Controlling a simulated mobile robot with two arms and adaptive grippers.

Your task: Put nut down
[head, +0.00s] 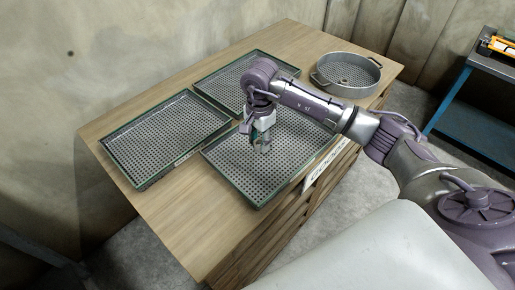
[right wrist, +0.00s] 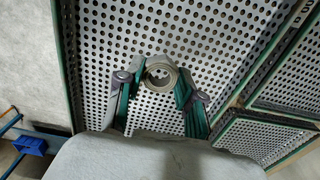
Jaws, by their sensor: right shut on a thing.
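My right gripper (head: 262,146) is over the perforated tray nearest me (head: 238,185), which has a green rim. In the right wrist view, the right gripper (right wrist: 160,84) is shut on a round metal nut (right wrist: 161,73), with a finger on either side of it. The tray's perforated floor (right wrist: 215,30) shows behind the nut. I cannot tell whether the nut touches the tray floor. In the head view the nut is too small to make out clearly. My left gripper is in neither view.
Two more perforated trays, one at left (head: 165,140) and one at the back (head: 222,82), lie on the wooden table (head: 190,235). A round perforated pan (head: 345,72) stands at the table's far right. A blue bench (head: 465,125) is beyond.

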